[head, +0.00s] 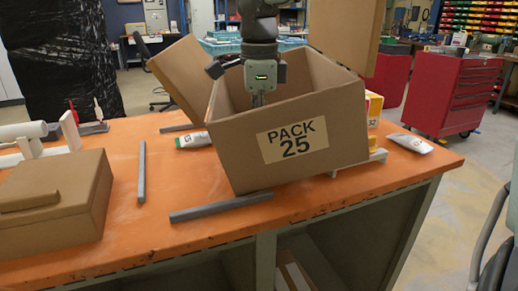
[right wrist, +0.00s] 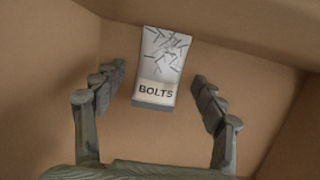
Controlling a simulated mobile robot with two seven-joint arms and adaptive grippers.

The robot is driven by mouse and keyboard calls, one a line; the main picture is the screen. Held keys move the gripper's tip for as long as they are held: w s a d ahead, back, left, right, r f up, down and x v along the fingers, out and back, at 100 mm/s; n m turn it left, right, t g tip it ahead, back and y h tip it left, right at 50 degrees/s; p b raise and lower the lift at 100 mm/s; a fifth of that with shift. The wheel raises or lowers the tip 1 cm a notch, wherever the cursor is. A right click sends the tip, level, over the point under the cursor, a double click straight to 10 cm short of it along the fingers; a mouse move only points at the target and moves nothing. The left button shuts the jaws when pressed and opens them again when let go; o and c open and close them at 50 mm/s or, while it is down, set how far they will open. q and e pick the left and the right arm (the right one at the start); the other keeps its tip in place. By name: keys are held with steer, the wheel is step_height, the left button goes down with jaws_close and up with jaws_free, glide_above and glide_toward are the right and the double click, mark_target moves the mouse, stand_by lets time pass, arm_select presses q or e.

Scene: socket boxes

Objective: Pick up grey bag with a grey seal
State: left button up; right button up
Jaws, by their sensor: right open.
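A grey bag labelled BOLTS (right wrist: 158,68) with a darker grey seal (right wrist: 152,106) lies inside the open cardboard box marked PACK 25 (head: 346,122). In the head view the bag is hidden behind the box's front wall. My right gripper (head: 258,101) reaches down into the box from above. In the right wrist view its fingers (right wrist: 154,108) are apart, one on each side of the bag, with visible gaps and nothing held. My left gripper is not in view.
A bag with a green end (head: 193,140) lies left of the box, and another pale bag (head: 410,143) lies right. Grey bars (head: 222,206) lie on the orange table (head: 165,238). A closed cardboard box (head: 88,215) stands at left. The box's walls surround my right gripper.

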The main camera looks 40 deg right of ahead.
steer(key=shift+f, duration=0.75)
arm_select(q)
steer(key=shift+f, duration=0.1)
arm_select(e)
steer(key=shift+c, duration=0.5)
steer(key=c, duration=1.2)
steer(key=shift+r, duration=0.1)
steer(key=shift+c, duration=0.2)
arm_select(q)
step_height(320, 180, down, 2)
steer(key=shift+p, duration=0.5)
arm_select(e)
step_height(320, 180, up, 18)
